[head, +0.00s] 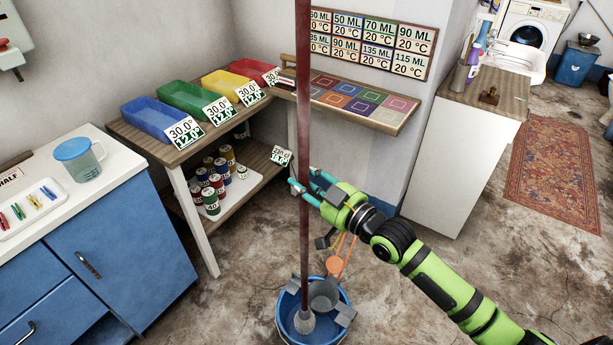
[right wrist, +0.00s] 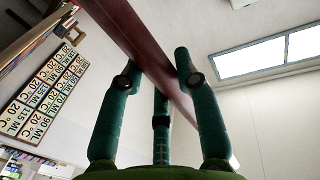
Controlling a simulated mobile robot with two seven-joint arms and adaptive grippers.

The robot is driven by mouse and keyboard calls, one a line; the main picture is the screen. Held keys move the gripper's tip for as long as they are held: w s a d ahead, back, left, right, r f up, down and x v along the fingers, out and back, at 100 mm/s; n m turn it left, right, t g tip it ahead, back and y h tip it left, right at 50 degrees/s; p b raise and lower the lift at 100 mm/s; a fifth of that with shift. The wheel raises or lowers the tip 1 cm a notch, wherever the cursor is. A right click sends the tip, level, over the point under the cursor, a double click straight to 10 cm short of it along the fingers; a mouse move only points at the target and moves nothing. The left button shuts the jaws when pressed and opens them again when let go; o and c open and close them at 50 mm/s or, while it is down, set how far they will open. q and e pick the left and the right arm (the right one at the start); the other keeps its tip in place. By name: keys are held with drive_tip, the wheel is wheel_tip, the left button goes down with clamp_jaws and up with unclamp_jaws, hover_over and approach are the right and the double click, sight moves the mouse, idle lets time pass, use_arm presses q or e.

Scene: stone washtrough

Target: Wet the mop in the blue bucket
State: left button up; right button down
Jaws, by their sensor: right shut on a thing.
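The mop's long dark red handle (head: 304,120) stands nearly upright in the head view. Its pale grey mop head (head: 304,322) is inside the blue bucket (head: 346,297) on the floor at the bottom centre. Whether it touches water or the bottom, I cannot tell. My right gripper (head: 307,187) is shut on the handle, well above the bucket. In the right wrist view, the handle (right wrist: 140,45) runs diagonally between the green fingers of that gripper (right wrist: 155,75). My left gripper is not in view.
A grey funnel-like part (head: 323,295) sits at the bucket beside the mop. A shelf with coloured trays (head: 152,117) stands behind on the left, a blue cabinet (head: 100,255) nearer left. A white counter (head: 455,170) is at the right. Bare floor surrounds the bucket.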

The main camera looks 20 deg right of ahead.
sight(306, 233)
wheel_tip(306, 233, down, 17)
drive_tip(key=b, duration=1.2)
drive_tip(key=shift+f+b, duration=0.5)
drive_tip(key=shift+f, duration=0.25)
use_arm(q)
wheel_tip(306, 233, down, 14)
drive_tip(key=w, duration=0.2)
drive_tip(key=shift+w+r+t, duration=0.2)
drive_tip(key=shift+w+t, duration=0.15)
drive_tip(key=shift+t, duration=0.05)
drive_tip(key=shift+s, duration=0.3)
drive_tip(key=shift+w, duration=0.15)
